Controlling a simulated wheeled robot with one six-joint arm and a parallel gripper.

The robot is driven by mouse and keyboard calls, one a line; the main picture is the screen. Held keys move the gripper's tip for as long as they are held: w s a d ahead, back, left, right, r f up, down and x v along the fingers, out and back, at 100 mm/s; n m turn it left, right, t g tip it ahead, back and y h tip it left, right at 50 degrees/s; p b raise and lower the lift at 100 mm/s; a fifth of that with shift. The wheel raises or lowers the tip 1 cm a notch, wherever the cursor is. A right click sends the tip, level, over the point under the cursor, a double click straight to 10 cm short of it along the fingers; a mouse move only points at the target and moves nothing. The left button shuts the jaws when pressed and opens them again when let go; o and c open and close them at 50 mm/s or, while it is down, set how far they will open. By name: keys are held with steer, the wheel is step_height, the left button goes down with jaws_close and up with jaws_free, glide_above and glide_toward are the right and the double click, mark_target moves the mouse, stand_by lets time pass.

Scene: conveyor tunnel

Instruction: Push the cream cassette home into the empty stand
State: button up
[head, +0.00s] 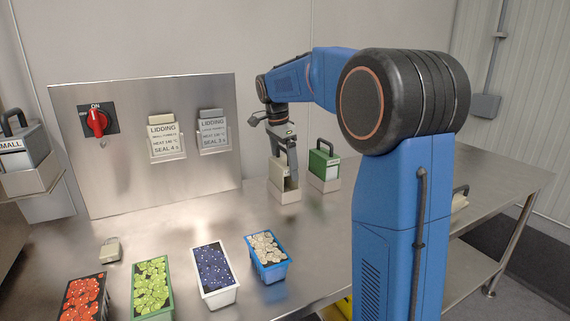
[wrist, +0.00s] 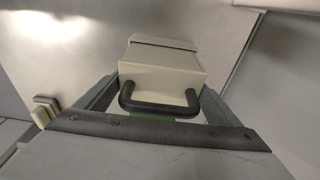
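The cream cassette (wrist: 162,72), a pale box with a black handle (wrist: 160,106), fills the space between my two fingers in the wrist view. A little green shows below its handle. My gripper (head: 288,172) points down, its fingers closed on the sides of the cassette. How deep the cassette sits in this stand cannot be made out.
A green cassette (head: 322,162) with a black handle stands in a holder just right. A grey SMALL cassette (head: 22,150) is at far left. A sign panel (head: 150,125) with a red switch (head: 97,122) stands behind.

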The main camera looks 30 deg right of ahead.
steer(key=shift+o, duration=0.9)
steer(key=shift+r, duration=0.1)
step_height(320, 180, up, 17)
steer(key=a, duration=0.2)
steer(key=shift+a, duration=0.3)
